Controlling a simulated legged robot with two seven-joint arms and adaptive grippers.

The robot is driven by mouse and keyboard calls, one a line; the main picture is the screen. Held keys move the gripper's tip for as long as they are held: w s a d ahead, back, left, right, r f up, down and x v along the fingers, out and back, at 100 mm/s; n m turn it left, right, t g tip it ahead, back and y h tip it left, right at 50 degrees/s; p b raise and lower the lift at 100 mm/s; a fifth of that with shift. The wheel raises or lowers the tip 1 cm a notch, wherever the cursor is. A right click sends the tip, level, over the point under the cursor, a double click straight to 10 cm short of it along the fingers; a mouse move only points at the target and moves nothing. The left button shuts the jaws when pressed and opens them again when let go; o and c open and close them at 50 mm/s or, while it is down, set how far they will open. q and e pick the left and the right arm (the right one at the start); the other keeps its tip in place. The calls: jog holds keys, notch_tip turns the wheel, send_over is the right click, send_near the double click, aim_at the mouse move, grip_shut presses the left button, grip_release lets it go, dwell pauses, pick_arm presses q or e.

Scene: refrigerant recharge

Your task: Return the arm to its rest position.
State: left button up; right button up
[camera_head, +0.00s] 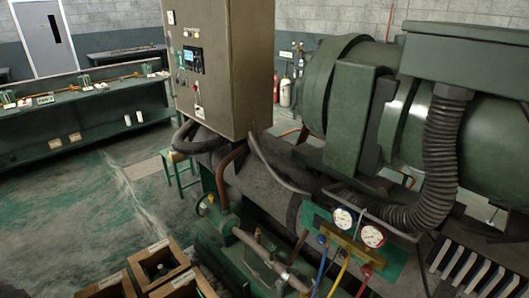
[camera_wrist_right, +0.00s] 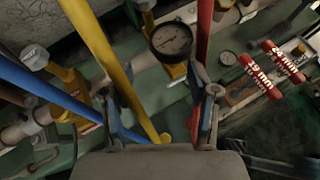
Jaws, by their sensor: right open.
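My right gripper (camera_wrist_right: 160,112) shows in the right wrist view with its two fingers spread apart and nothing clamped between them. A yellow hose (camera_wrist_right: 97,45) runs down past the left finger into the gap; I cannot tell how close it is. A red hose (camera_wrist_right: 204,35) passes by the right finger and a blue hose (camera_wrist_right: 45,85) crosses at the left. In the head view the manifold gauges (camera_head: 357,227) hang on a green panel with blue, yellow and red hoses below. Neither gripper shows in the head view.
A large green compressor (camera_head: 340,100) with a ribbed black hose (camera_head: 440,145) fills the right. A control cabinet (camera_head: 215,70) stands in the middle. Wooden crates (camera_head: 155,262) sit at lower left, and a green bench (camera_head: 85,120) runs behind. The floor (camera_head: 75,205) at left is clear.

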jog(key=s+f+m+y+p, duration=0.2)
jog(key=s+f+m+y, duration=0.15)
jog(key=s+f, duration=0.65)
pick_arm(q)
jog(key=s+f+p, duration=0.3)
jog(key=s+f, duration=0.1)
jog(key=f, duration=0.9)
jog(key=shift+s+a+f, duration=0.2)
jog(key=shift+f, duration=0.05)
pick_arm(e)
jog(key=s+f+m+y, duration=0.2)
jog(key=s+f+m, duration=0.1)
jog(key=s, duration=0.6)
jog(key=s+a+f+m+g+y, duration=0.1)
jog(key=s+f+m+y, duration=0.2)
jog(key=s+m, duration=0.3)
jog(key=s+a+f+m+y, duration=0.1)
jog(key=s+f+m+y, duration=0.2)
jog(key=s, duration=0.8)
notch_tip(320, 180, down, 2)
jog(key=shift+s+f+m, duration=0.1)
jog(key=shift+s+m, duration=0.2)
jog(key=shift+m, duration=0.85)
jog(key=shift+y, duration=0.25)
